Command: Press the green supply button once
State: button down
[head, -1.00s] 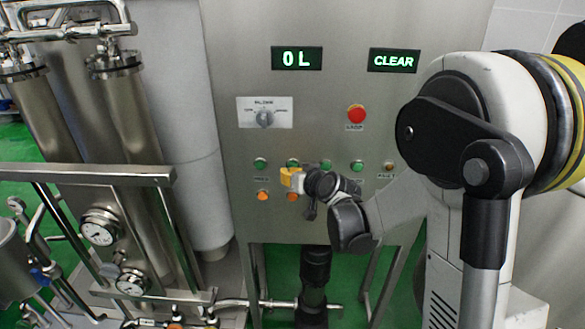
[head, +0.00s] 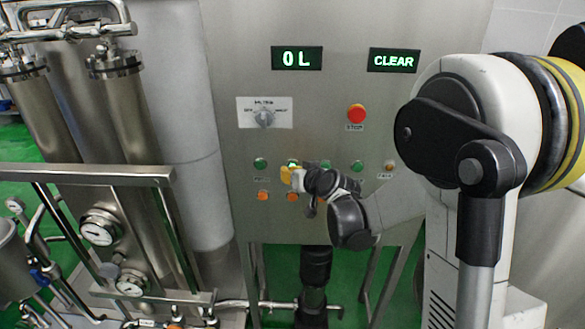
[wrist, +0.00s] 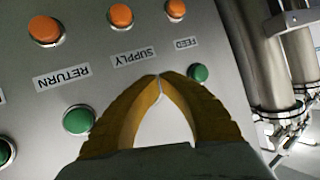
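The green supply button (head: 293,162) is the second from the left in the panel's row of green buttons, and it looks bright in the head view. My gripper (head: 285,174) has yellow fingers and is right at the panel, just below and partly over that button. In the wrist view my gripper (wrist: 160,77) is shut with its fingertips together and nothing between them. The SUPPLY label (wrist: 134,57) shows upside down beside the tips. The fingers hide the green supply button there, so I cannot see contact.
Green return (wrist: 79,120) and feed (wrist: 198,73) buttons flank the fingers. The orange supply button (wrist: 120,16) is past the label. A red stop button (head: 356,113), a selector knob (head: 264,118) and displays reading "0 L" (head: 297,58) and "CLEAR" (head: 393,60) are higher up.

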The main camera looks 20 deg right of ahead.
jog(key=shift+s, duration=0.15)
jog(key=shift+s+a, duration=0.3)
jog(key=shift+s, duration=0.4)
jog(key=shift+s+a+b, duration=0.15)
jog(key=shift+s+a, duration=0.1)
jog(key=shift+s, duration=0.55)
jog(key=shift+s+a+b, duration=0.15)
jog(key=shift+s+a, duration=0.1)
jog(key=shift+s, duration=0.55)
jog(key=shift+s+a+b, duration=0.15)
jog(key=shift+s+a, duration=0.1)
jog(key=shift+s, duration=0.55)
jog(key=s+f+g+h+b, duration=0.1)
jog(key=s+f+g+b, duration=0.1)
jog(key=s+f+b, duration=0.3)
jog(key=s+d+f+g+h+b, duration=0.1)
jog(key=s+f+b, duration=0.4)
jog(key=s, duration=0.8)
jog(key=s+f+g+b, duration=0.3)
jog(key=s+f+b, duration=0.2)
jog(key=s, duration=0.5)
jog(key=shift+d+h+b, duration=0.3)
jog(key=shift+h+b, duration=0.1)
jog(key=shift+b, duration=0.7)
